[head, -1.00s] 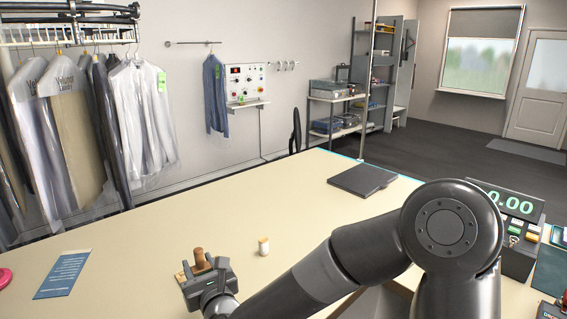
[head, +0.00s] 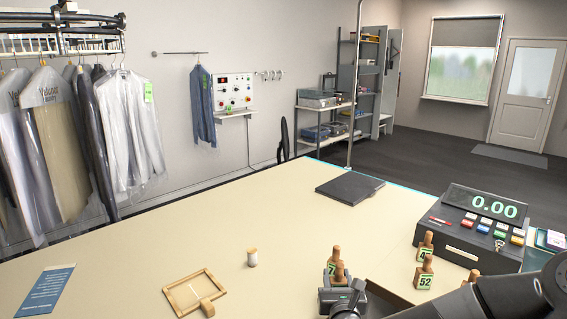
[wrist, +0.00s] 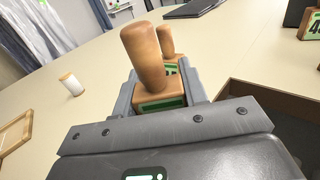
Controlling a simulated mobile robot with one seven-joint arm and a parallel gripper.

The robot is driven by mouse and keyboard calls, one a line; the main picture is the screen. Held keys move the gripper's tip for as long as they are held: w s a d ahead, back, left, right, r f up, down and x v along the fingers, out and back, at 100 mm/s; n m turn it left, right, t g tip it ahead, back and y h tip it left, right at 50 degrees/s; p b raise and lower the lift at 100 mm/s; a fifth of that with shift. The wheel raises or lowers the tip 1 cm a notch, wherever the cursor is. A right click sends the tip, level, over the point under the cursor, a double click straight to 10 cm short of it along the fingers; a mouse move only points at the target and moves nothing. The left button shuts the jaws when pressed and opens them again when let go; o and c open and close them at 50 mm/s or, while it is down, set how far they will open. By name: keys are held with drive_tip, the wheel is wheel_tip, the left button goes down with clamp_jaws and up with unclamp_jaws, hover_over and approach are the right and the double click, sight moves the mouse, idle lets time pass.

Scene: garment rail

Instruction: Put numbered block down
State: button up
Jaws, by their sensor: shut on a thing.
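My gripper (head: 340,288) is at the front right of the counter, shut on a numbered block (wrist: 150,98) with an upright wooden handle (wrist: 145,55). A strip of green label shows on this block in the wrist view; its number cannot be read. A second handled block (head: 333,258) with a green label stands close behind it, and its handle (wrist: 165,40) also shows in the wrist view. I cannot tell if they touch, or if the held block touches the surface. More handled blocks stand to the right: one marked 52 (head: 425,280), one behind it (head: 425,248), and one (head: 472,276) partly hidden by my arm.
A till (head: 470,238) stands behind the blocks at right. A dark edge or opening lies just right of my gripper.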

drive_tip(key=s+d+f+h, duration=0.1)
drive_tip(key=s+d+f, duration=0.2)
drive_tip(key=d+f, duration=0.95)
drive_tip(key=w+a+f+y, duration=0.1)
drive_tip(key=w+a+f, duration=0.2)
drive_tip(key=a, duration=0.1)
drive_tip(key=shift+w+a+f, duration=0.15)
drive_tip(key=shift+w+a, duration=0.1)
drive_tip(key=shift+a, duration=0.05)
